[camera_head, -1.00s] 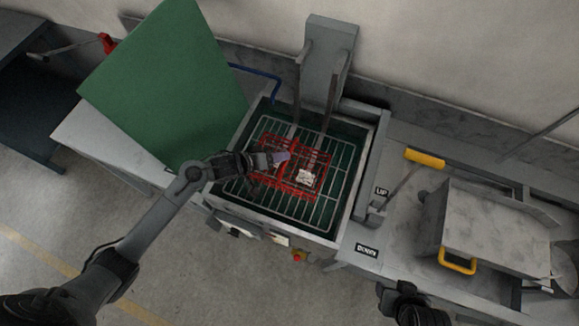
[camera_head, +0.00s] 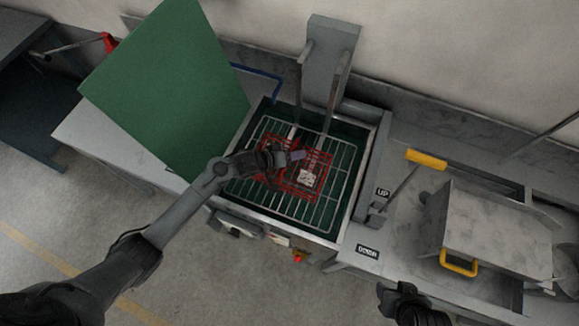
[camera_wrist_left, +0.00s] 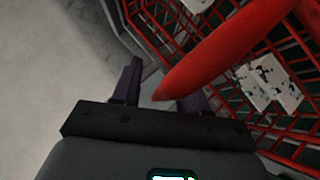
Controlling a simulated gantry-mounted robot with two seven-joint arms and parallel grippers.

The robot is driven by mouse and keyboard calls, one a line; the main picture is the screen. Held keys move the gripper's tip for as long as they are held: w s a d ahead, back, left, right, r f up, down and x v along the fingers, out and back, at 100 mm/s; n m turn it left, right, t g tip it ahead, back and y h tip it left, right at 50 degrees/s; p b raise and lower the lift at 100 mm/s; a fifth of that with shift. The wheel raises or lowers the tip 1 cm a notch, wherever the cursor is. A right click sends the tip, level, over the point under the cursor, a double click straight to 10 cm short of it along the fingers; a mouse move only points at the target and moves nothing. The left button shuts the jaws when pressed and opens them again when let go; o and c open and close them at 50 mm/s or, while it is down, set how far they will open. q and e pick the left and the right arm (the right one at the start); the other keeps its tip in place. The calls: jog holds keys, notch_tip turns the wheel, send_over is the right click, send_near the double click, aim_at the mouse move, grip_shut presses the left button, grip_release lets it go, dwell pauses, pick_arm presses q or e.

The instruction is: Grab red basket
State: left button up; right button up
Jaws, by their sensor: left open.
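The red wire basket (camera_head: 322,168) sits on the metal grid inside the open tank and holds a whitish speckled piece (camera_head: 307,178). My left gripper (camera_head: 292,157) is open over the basket's upper middle and hides part of it. In the left wrist view, the basket's thick red handle (camera_wrist_left: 215,57) reaches down to the space between my left fingers (camera_wrist_left: 162,88) and covers part of the right finger. I cannot tell whether they touch. The basket mesh (camera_wrist_left: 160,30) lies beyond. My right gripper (camera_head: 412,308) is at the bottom edge, far from the basket.
The tank's metal rim (camera_head: 362,190) surrounds the grid (camera_head: 340,178). A grey post (camera_head: 328,60) with rods stands behind it. A large green panel (camera_head: 165,85) rises at left. A yellow-handled lever (camera_head: 425,158) and a grey box (camera_head: 495,225) stand at right.

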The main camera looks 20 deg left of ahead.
pick_arm(q)
grip_shut()
jog(key=shift+r, duration=0.15)
dwell(0.4)
